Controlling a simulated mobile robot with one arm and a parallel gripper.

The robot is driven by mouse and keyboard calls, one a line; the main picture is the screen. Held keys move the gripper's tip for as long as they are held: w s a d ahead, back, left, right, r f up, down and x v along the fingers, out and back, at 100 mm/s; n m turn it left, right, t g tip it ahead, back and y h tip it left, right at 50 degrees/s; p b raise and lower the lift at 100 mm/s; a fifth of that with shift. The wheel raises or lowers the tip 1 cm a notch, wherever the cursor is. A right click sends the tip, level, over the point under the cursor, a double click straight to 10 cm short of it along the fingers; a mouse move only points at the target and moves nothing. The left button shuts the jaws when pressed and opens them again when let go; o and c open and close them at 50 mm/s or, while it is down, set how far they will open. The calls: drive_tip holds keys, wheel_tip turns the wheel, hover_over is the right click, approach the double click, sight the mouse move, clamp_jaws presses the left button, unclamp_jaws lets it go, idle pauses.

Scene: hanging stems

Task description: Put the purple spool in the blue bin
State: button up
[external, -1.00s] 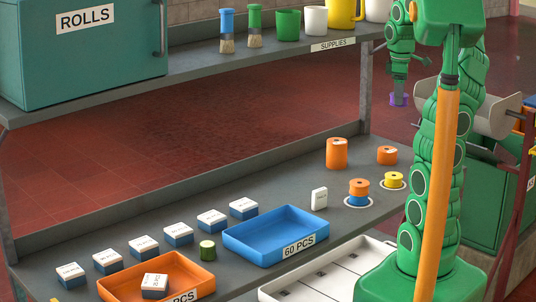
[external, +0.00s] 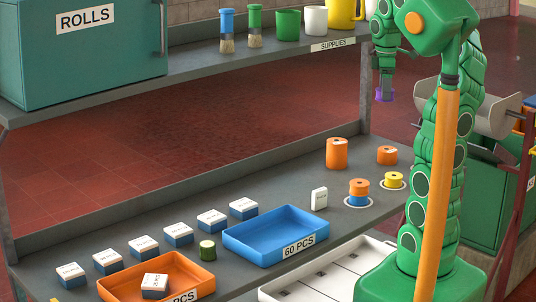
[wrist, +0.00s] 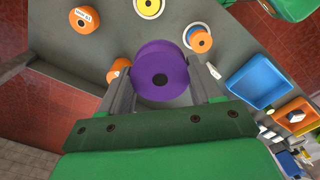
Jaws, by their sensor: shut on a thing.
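The purple spool (external: 385,95) hangs below my gripper (external: 384,86), high above the bench in the external view. In the wrist view the purple spool (wrist: 162,74) sits between the two grey fingers of my gripper (wrist: 163,88), which are shut on it. The blue bin (external: 237,240), labelled 60 PCS, lies on the bench, empty, below and to the left of my gripper. The blue bin also shows at the right of the wrist view (wrist: 262,97).
On the bench stand orange spools (external: 337,153), a yellow spool (external: 393,180), an orange spool on a blue one (external: 359,187) and a white box (external: 319,198). An orange tray (external: 183,262) is at front left. The upper shelf (external: 300,50) holds cups and brushes.

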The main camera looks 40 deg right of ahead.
drive_tip(key=a+f+n, duration=0.4)
drive_tip(key=a+n, duration=0.1)
drive_tip(key=a, duration=0.6)
drive_tip(key=a+f+n, duration=0.4)
drive_tip(key=a+n, duration=0.1)
drive_tip(key=a, duration=0.6)
drive_tip(key=s+a+f+n, duration=0.45)
drive_tip(key=s+a, duration=0.25)
drive_tip(key=a, duration=0.3)
drive_tip(key=s+a+f+n, duration=0.3)
drive_tip(key=s+a+n, duration=0.35)
drive_tip(key=a, duration=0.25)
approach(277, 240)
drive_tip(key=shift+s+d+f, duration=0.35)
drive_tip(key=shift+s+f, duration=0.15)
drive_tip(key=shift+s, duration=0.2)
drive_tip(key=shift+w+a+f, duration=0.2)
drive_tip(key=shift+w+f, duration=0.15)
drive_tip(key=shift+f, duration=0.15)
drive_tip(key=shift+w+a+f, duration=0.15)
drive_tip(key=shift+w+f, duration=0.2)
drive_tip(key=shift+f, duration=1.65)
drive_tip(key=shift+f, duration=0.15)
